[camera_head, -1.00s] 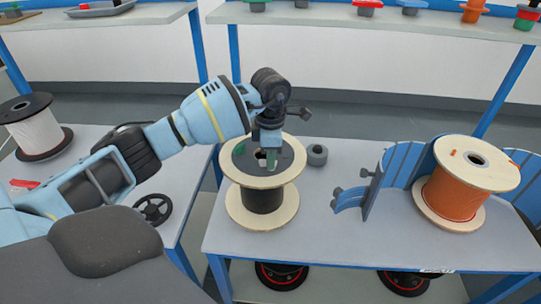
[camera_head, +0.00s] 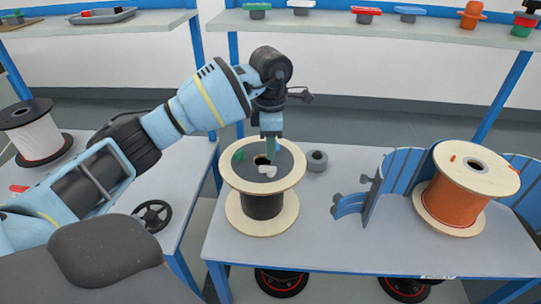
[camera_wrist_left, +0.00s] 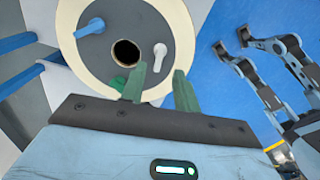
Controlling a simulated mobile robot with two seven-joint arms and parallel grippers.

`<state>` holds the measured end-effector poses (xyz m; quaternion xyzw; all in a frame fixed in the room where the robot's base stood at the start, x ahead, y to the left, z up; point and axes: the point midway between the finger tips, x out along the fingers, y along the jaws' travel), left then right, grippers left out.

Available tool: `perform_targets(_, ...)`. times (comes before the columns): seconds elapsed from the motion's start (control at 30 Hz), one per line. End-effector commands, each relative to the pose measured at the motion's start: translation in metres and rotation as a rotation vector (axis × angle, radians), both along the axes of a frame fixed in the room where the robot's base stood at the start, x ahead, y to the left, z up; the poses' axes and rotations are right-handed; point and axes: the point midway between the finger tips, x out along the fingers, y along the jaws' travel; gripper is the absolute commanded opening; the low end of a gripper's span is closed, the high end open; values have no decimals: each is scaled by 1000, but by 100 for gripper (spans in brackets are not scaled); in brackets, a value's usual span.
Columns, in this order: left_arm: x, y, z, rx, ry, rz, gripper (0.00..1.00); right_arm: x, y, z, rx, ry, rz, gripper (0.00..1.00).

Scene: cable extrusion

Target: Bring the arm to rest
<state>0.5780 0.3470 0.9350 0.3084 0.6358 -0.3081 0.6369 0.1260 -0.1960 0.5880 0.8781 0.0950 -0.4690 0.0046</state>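My left gripper (camera_head: 271,152) hangs over the near spool (camera_head: 262,204), which has pale wooden flanges and black cable. In the left wrist view my left gripper (camera_wrist_left: 160,83) has its two green fingers apart with nothing between them. Beyond them the spool's grey top disc (camera_wrist_left: 90,57) shows a dark central hole, a white knob-like piece (camera_wrist_left: 159,56), a blue piece (camera_wrist_left: 94,27) and a green piece (camera_wrist_left: 117,83). In the head view the white piece (camera_head: 266,171) sits just below the fingertips; contact looks absent. My right gripper is not identifiable in either view.
A grey ring (camera_head: 317,160) lies on the table (camera_head: 340,240) right of the spool. A blue curved guard (camera_head: 400,172) and an orange spool (camera_head: 450,203) stand farther right. A white-cable spool (camera_head: 35,133) and a black handwheel (camera_head: 152,213) are on the left table.

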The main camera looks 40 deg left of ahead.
Motion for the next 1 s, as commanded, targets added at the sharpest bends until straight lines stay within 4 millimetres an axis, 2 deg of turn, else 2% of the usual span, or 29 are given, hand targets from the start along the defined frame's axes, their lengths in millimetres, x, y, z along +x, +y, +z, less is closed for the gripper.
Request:
perform_targets(0.07,0,0,10,0,-1,0,31,0,0,0,0,0,0,36)
perform_targets(0.2,0,0,16,0,0,0,31,0,0,0,0,0,0,36)
perform_targets(0.77,0,-1,17,-3,2,-1,31,0,0,0,0,0,0,36)
perform_targets(0.87,-2,-12,8,-41,7,-15,31,1,0,2,1,-3,0,36)
perform_targets(0.97,-8,-42,-13,-146,21,-42,31,3,0,6,0,-8,0,36)
perform_targets(1.0,-13,-59,-23,-209,28,-52,31,4,0,9,1,-11,-1,36)
